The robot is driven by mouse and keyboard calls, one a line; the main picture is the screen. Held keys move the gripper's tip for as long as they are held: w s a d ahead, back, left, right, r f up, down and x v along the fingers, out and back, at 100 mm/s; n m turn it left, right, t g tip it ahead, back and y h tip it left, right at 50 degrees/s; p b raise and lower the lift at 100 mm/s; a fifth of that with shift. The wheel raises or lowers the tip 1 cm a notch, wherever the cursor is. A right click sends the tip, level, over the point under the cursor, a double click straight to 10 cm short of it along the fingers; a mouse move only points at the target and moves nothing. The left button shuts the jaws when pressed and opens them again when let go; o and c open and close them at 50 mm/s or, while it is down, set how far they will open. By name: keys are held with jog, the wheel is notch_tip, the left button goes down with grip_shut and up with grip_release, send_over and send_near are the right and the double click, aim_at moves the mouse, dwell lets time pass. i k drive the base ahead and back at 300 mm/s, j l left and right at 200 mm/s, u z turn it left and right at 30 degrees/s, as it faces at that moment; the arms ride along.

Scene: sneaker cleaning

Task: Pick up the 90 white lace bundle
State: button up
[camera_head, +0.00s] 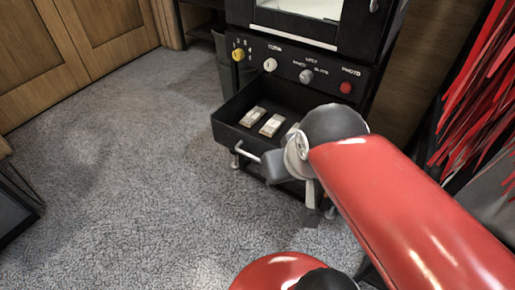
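An open black drawer (226,126) juts from the lower part of a black machine. Two pale lace bundles lie flat in it, a left bundle (253,117) and a right bundle (271,125). A third pale shape at the right is partly hidden behind my red arm's wrist. Any number on the bundles is too small to read. My gripper (311,200) seems to be the grey part hanging below the wrist, at the drawer's front right. Its fingers are mostly hidden, and I cannot tell whether they are open or hold anything.
The machine's panel (300,72) above the drawer has a yellow button, knobs and a red button. A pale handle (245,152) crosses the drawer front. Red strips (480,100) hang at the right. Grey carpet (130,190) is clear at the left, before wooden doors (75,40).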

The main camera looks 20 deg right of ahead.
aim_at(254, 115)
jog(key=k+z, duration=0.25)
jog(key=k+l+z, duration=0.15)
jog(key=k+z, duration=0.25)
jog(key=z, duration=2.45)
jog(key=i+l+z, duration=0.7)
jog(key=i+z, duration=0.35)
jog(key=u, duration=1.35)
jog(key=k+j+u, duration=0.15)
jog(key=j+u, duration=0.25)
jog(key=k+j+u, duration=0.1)
jog(key=j+u, duration=0.7)
jog(key=j, duration=0.15)
jog(key=j+u, duration=0.35)
jog(key=i+j, duration=0.1)
jog(key=j, duration=0.75)
jog(key=i+j+u, duration=0.1)
jog(key=j, duration=0.35)
jog(key=i+j, duration=0.15)
jog(key=j, duration=0.3)
